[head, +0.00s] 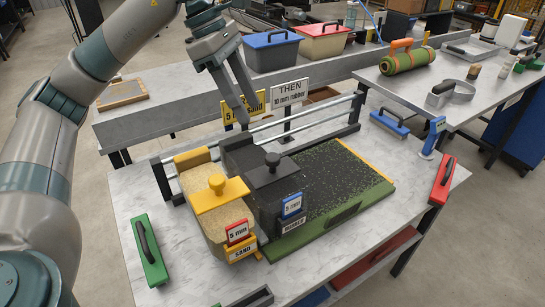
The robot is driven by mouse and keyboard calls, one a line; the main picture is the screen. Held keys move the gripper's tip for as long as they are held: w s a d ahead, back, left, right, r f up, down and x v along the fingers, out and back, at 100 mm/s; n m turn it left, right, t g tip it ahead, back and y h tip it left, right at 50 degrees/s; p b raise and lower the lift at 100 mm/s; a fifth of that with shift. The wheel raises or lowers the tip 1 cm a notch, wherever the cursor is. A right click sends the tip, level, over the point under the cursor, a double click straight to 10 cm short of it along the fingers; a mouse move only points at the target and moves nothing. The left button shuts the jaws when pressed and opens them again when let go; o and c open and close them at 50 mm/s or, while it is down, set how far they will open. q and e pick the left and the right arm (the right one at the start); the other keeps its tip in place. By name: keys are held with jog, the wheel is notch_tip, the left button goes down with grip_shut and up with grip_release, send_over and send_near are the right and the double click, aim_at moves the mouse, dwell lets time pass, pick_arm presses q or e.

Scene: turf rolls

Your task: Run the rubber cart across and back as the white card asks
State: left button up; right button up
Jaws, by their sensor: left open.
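The black rubber cart (258,178) has a knob on its lid, a blue "5 mm" tag (291,206) and a "RUBBER" label. It stands at the left part of the green turf (345,172), beside the yellow-lidded sand cart (208,222). The turf right of it is speckled with dark granules. The white card (290,92) reads "THEN 10 mm rubber". A yellow card (255,104), partly hidden by my gripper, reads 5 mm sand. My left gripper (250,113) is open and empty, above and behind the rubber cart's knob. My right gripper is not in view.
Metal rails (325,122) run behind the carts. Blue (271,50) and red (322,40) bins stand on the back table. Bare tabletop lies around the turf.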

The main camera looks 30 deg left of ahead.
aim_at(272, 156)
pick_arm(q)
jog(key=p+x, duration=0.2)
jog(key=x, duration=1.1)
jog(key=shift+d+f, duration=0.1)
jog(key=shift+f, duration=0.3)
jog(key=shift+d+f, duration=0.25)
jog(key=shift+f, duration=0.35)
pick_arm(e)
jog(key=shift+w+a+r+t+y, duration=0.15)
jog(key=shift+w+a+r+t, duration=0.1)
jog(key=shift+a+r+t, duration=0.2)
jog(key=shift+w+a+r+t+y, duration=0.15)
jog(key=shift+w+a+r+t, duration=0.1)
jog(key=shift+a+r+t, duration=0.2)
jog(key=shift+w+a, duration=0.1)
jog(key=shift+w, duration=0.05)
pick_arm(q)
jog(key=shift+w, duration=0.1)
grip_shut()
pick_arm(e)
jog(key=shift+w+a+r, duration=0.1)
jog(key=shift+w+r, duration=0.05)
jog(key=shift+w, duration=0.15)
